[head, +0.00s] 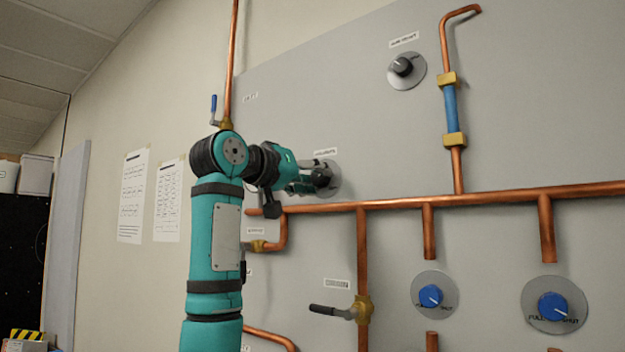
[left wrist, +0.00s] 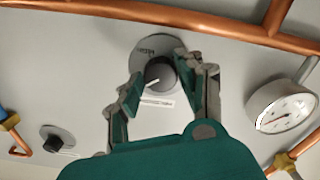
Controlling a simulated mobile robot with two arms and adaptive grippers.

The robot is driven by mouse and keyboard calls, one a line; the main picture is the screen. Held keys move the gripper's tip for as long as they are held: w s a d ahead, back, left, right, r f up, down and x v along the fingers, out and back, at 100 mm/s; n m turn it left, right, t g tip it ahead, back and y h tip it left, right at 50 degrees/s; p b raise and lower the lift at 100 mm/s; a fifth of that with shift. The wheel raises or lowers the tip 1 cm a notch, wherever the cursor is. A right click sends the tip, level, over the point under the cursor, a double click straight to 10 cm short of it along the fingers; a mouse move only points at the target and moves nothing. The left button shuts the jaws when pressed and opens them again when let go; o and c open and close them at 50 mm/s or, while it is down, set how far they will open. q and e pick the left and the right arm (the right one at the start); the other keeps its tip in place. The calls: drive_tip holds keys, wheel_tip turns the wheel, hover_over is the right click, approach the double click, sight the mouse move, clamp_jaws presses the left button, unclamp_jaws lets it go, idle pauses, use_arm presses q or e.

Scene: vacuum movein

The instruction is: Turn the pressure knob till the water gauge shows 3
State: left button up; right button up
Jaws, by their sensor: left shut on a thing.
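My left gripper (head: 314,178) reaches the grey wall panel and is shut on a dark round knob (head: 327,188). In the left wrist view the knob (left wrist: 160,70) has a white pointer line and sits between the two fingertips of the left gripper (left wrist: 161,78), on a grey disc with lettering. A white round gauge (left wrist: 286,110) is at the right of the left wrist view. Its needle shows, but its numbers are too small to read. The gauge does not show in the head view. My right gripper is not in view.
Copper pipes (head: 390,204) cross the panel. Another dark knob (head: 402,66) is at the upper right. Two blue knobs (head: 431,295) (head: 552,306) are at the lower right. A valve lever (head: 330,311) sticks out below my left gripper.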

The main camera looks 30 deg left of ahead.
use_arm(q)
drive_tip(key=n, duration=0.5)
drive_tip(key=shift+d+n+b, duration=0.1)
drive_tip(key=shift+n+b, duration=0.2)
drive_tip(key=shift+b, duration=0.05)
drive_tip(key=shift+r+n, duration=0.1)
drive_tip(key=shift+n, duration=2.1)
drive_tip(key=o, duration=1.2)
drive_tip(key=shift+c, duration=0.2)
drive_tip(key=s+a, duration=0.1)
drive_tip(key=s, duration=1.1)
